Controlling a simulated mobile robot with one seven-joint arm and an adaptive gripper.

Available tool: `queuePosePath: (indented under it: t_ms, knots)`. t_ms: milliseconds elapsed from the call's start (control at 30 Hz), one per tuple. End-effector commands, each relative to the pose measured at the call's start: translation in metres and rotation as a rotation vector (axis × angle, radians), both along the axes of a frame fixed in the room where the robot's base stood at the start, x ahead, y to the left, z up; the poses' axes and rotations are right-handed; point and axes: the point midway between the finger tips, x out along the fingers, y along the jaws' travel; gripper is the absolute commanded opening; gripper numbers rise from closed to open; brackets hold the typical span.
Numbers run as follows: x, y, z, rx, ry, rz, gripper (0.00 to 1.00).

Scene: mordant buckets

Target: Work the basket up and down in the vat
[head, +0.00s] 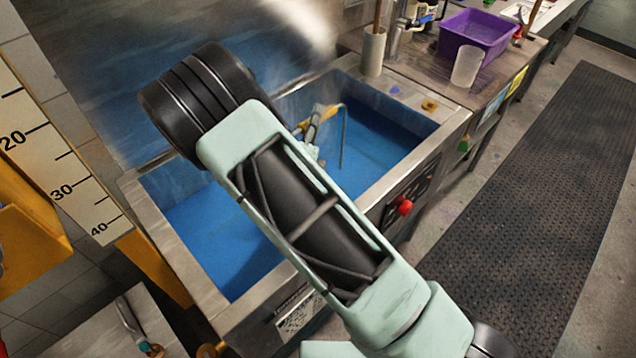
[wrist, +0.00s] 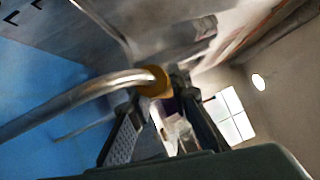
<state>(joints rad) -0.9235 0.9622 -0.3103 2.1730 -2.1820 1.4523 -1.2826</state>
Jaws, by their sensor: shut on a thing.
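The vat (head: 166,222) is a steel rectangular tank of blue liquid (head: 225,245) in the head view. My gripper (head: 313,138) is over the vat, partly hidden behind my arm. It is shut on the basket's handle, a bent metal rod (head: 343,135) with a yellow grip (head: 327,112). In the wrist view the curved rod (wrist: 90,98) runs from the yellow-brown grip (wrist: 156,82) toward the blue liquid, and my gripper (wrist: 165,118) shows at the grip. The basket's body does not show; the liquid or my arm hides it.
A purple tub (head: 476,36) and a clear beaker (head: 467,66) stand on the right bench. A pale cylinder (head: 373,52) with a stick stands at the vat's back rim. A red knob (head: 404,207) is on the vat's side. A black floor mat (head: 530,190) lies clear at right.

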Motion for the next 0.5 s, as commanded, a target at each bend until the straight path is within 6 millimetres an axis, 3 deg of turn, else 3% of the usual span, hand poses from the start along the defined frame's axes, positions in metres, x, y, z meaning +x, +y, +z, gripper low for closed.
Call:
queuePosePath:
  t_ms: [167,500]
  knots:
    - [0.001,0.0,0.006,0.001,-0.007,-0.001,0.0]
    - [0.001,0.0,0.037,0.0,-0.006,-0.001,0.0]
